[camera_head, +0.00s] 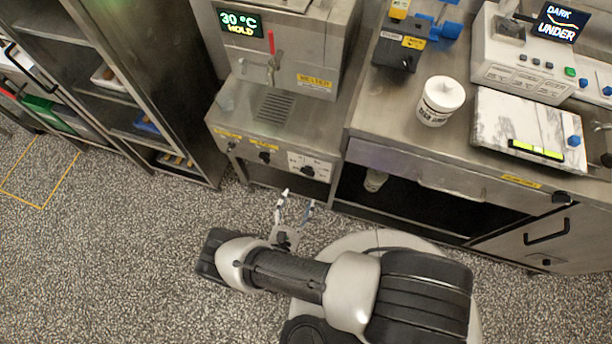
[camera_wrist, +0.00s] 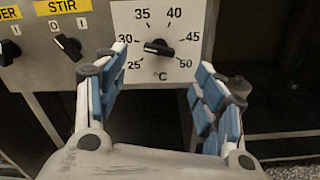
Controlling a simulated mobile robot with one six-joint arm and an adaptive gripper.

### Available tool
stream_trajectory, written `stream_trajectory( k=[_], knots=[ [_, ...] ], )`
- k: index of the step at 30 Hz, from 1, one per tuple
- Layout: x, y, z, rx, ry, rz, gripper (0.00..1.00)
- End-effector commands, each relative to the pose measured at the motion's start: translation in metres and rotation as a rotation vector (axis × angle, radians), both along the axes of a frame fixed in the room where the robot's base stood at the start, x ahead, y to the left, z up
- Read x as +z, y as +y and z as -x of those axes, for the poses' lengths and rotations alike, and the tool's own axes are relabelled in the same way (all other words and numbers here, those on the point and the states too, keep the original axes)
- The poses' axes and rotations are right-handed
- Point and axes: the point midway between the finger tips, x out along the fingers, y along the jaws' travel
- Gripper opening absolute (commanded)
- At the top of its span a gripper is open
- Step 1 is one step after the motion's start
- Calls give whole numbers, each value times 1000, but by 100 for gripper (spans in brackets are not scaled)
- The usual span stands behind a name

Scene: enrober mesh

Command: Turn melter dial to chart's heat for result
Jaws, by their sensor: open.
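The melter (camera_head: 285,50) stands at the top centre of the head view, its display (camera_head: 240,23) reading 30 °C HOLD. Its temperature dial (camera_wrist: 158,47) is a black knob on a white plate (camera_head: 308,166) marked 25 to 50 °C. The knob's bar lies nearly level, one end toward 30 and the other toward 50; which end is the pointer is hard to tell. My gripper (camera_head: 296,204) is open and empty in front of the panel. In the wrist view, its blue-padded fingers (camera_wrist: 162,72) flank the dial, apart from it. I cannot make out a chart.
A STIR knob (camera_wrist: 67,46) and another switch (camera_wrist: 8,50) sit left of the dial. On the right counter are a white tub (camera_head: 440,100), a marble slab (camera_head: 500,122) and a machine whose screen (camera_head: 562,22) reads DARK UNDER. A rack (camera_head: 150,70) stands left.

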Motion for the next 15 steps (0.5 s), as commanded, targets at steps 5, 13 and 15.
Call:
stream_trajectory(
  k=[5,13,15],
  knots=[
    [-1,-14,-32,-8,0,0,63],
    [-1,-29,-74,-5,-1,-2,63],
    [-1,-31,-82,-4,-1,-1,63]
  ],
)
